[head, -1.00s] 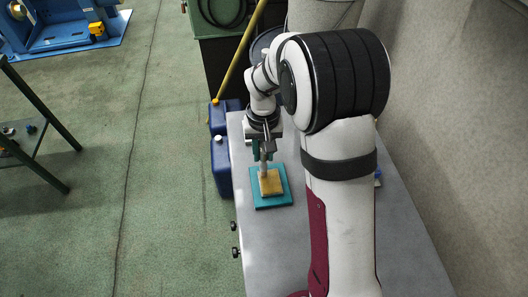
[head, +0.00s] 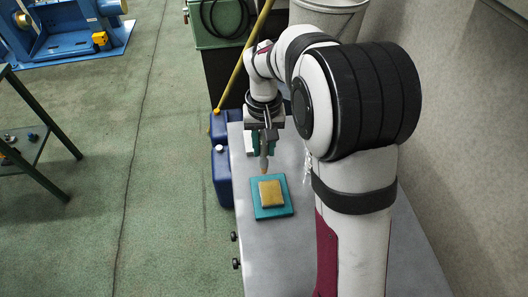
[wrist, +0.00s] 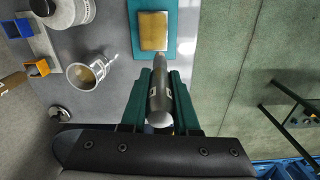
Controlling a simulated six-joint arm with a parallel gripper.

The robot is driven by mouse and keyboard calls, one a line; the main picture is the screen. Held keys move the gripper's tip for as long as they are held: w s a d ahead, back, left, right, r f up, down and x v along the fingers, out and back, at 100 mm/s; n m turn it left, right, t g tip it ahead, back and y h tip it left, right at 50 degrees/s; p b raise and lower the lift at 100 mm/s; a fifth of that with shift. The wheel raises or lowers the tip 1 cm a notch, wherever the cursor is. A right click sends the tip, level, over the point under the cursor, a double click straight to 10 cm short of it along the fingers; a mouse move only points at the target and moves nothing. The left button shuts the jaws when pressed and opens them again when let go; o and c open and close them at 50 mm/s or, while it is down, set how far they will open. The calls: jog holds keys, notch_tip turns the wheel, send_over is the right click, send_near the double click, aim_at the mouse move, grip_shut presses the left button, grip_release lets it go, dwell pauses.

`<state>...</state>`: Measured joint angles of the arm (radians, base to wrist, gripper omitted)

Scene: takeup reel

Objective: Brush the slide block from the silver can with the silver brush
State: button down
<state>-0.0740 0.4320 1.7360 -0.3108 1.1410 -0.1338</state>
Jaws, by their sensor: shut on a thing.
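My gripper (head: 263,146) is shut on the silver brush (head: 264,164), which points down; in the wrist view the brush (wrist: 160,100) sits between the green fingers (wrist: 160,88). The slide block (head: 271,193), a golden-yellow rectangle, lies flat on a teal plate (head: 258,212). The brush tip is just beyond the block's far edge in the head view and seems clear of it. In the wrist view the block (wrist: 153,32) is just past the tip. The silver can (wrist: 104,68), open with brownish contents, stands left of the brush there; my arm seems to hide it in the head view.
A larger pale tin (wrist: 82,14), a blue box (wrist: 15,28), an orange-and-blue box (wrist: 37,68) and a wooden-handled item (wrist: 12,82) are left in the wrist view. Blue jugs (head: 222,178) stand beside the grey table (head: 262,255). The table's near part is clear.

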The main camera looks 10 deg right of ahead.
jog(key=shift+r, duration=1.1)
